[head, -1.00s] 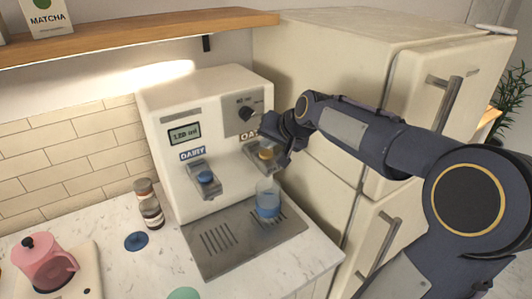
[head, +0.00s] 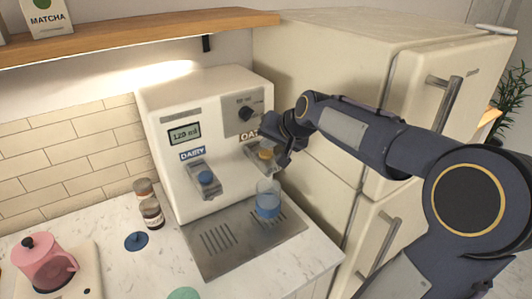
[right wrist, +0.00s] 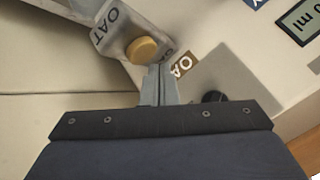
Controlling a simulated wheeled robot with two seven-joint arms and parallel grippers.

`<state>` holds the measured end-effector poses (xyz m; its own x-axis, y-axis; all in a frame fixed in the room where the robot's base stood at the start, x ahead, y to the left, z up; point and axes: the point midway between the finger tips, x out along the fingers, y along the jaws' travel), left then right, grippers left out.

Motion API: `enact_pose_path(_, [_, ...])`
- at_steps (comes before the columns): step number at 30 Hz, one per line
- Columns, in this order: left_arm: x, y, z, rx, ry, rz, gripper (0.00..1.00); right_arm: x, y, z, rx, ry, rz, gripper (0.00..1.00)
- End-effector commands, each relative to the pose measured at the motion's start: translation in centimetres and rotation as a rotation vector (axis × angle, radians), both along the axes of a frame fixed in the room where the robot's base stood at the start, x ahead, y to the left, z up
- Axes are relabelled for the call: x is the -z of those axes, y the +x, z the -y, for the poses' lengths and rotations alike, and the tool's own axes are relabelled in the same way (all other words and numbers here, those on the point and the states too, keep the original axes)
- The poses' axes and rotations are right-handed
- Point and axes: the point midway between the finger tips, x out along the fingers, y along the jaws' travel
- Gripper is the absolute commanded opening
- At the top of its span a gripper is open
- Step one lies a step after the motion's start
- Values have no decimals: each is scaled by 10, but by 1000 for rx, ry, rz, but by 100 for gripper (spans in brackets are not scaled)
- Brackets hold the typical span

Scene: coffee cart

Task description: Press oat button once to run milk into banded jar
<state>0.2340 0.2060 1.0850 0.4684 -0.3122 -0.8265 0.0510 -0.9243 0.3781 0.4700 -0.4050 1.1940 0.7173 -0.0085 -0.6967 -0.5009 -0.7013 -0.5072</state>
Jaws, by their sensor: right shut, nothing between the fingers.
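The milk dispenser (head: 165,110) is a cream box with an OAT side on the right and a DAIRY side on the left. The round tan oat button (head: 267,154) also shows in the right wrist view (right wrist: 141,50), on the grey OAT spout. A clear jar with a blue band (head: 268,205) stands upright on the drip tray below that spout; I cannot tell if milk is in it. My right gripper (head: 280,150) is shut and empty. In the right wrist view its fingertips (right wrist: 160,72) are right beside the oat button; contact cannot be told. My left gripper is out of view.
The blue dairy button (head: 205,177) sits on the left spout. The display (head: 184,134) seems to read 120 ml. A dial (head: 246,114) is above OAT. The steel drip tray (head: 215,258) lies in front. The fridge (head: 320,130) stands close on the right.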

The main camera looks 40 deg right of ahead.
Motion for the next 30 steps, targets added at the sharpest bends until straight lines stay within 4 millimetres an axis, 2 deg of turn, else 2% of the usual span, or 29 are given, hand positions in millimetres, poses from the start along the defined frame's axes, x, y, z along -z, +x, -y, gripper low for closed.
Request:
enact_pose_path(10, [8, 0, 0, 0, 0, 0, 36, 9, 0, 0, 0, 0, 0, 0])
enact_pose_path(30, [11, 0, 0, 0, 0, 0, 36, 12, 0, 0, 0, 0, 0, 0])
